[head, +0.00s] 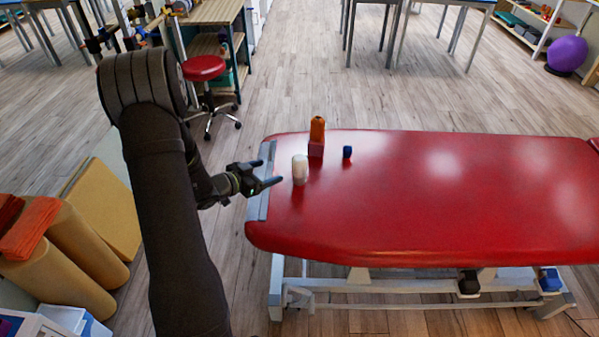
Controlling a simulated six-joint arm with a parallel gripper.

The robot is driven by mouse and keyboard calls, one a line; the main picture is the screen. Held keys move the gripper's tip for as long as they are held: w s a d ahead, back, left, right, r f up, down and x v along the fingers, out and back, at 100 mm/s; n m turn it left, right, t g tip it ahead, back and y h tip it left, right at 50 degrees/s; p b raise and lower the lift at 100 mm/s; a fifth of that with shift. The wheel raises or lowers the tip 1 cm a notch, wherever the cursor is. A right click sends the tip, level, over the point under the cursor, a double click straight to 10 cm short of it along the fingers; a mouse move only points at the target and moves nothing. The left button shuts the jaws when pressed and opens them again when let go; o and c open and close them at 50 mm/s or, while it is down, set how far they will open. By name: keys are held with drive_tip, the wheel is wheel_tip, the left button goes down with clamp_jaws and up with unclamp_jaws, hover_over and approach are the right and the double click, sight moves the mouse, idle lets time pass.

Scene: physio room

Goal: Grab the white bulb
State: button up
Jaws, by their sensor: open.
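A white object (300,170), upright and roughly cylindrical, stands on the red treatment table (430,190) near its left end. It is the only white thing on the table top, and its fine shape is too small to make out. My gripper (273,176) is at the left end of the table, just left of the white object. Its fingers are open and point right toward it. The fingertips look close to the white object, but I cannot tell the exact gap. Nothing shows between the fingers.
Just behind the white object stand an orange bottle-like thing (317,128) on a pinkish-red block (316,148) and a small blue block (347,152). A grey strip (266,180) lines the table's left end. The right part of the table top is clear. A red stool (204,68) stands behind.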

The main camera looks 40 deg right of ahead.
sight(303, 158)
drive_tip(key=x, duration=1.1)
drive_tip(key=shift+d+f, duration=0.2)
drive_tip(key=shift+d, duration=0.15)
drive_tip(key=shift+x, duration=2.75)
drive_tip(key=shift+w+f, duration=0.1)
drive_tip(key=shift+w, duration=0.05)
drive_tip(key=shift+a, duration=0.1)
drive_tip(key=c, duration=1.1)
drive_tip(key=shift+c, duration=0.5)
